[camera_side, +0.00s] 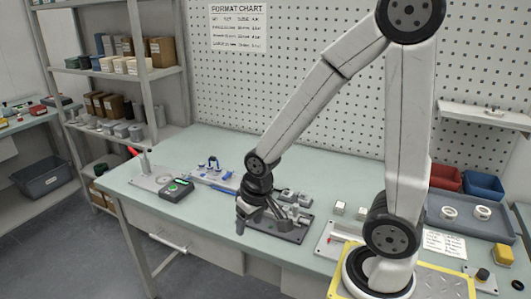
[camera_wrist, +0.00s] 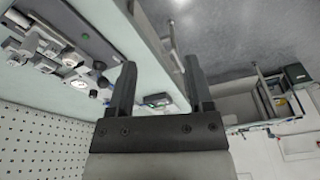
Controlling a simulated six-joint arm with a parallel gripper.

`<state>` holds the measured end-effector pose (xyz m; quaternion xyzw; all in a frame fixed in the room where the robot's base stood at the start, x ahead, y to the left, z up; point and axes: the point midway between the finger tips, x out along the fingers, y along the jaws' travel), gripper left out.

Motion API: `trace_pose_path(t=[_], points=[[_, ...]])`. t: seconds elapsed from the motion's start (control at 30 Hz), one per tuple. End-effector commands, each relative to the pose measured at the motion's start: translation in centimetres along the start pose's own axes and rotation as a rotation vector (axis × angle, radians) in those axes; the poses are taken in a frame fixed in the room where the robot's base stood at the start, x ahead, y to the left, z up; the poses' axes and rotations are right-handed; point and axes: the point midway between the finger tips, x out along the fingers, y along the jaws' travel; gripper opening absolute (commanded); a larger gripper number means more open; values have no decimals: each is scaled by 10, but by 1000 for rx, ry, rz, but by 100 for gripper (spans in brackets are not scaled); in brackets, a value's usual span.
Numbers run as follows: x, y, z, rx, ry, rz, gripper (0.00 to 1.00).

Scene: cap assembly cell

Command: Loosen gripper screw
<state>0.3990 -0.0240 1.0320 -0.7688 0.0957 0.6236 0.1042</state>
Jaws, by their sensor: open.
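My gripper (camera_side: 246,222) hangs low at the left front edge of a dark base plate (camera_side: 291,234) that bears grey metal clamp-like parts (camera_side: 290,197). In the wrist view my gripper (camera_wrist: 160,62) has its two dark fingers apart with nothing held between them. The view between the fingers falls on the table edge and the floor. In the wrist view grey fixture parts (camera_wrist: 40,40) lie to the left of the fingers, outside the gap. I cannot make out a gripper screw in either view. Part of the fixture is hidden behind my gripper in the side view.
A black box with a green light (camera_side: 176,190), a red-handled clamp (camera_side: 140,160) and a blue fixture (camera_side: 212,172) stand left of my gripper. Small pale blocks (camera_side: 340,207) and a grey tray with white rings (camera_side: 470,222) lie right. The table's back middle is clear.

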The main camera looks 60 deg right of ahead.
Motion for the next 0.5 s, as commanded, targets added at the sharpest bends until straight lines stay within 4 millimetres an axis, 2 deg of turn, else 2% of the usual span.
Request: trace_pose_path(t=[0.5], points=[[11, 91, -30, 998, -55, 93, 66]])
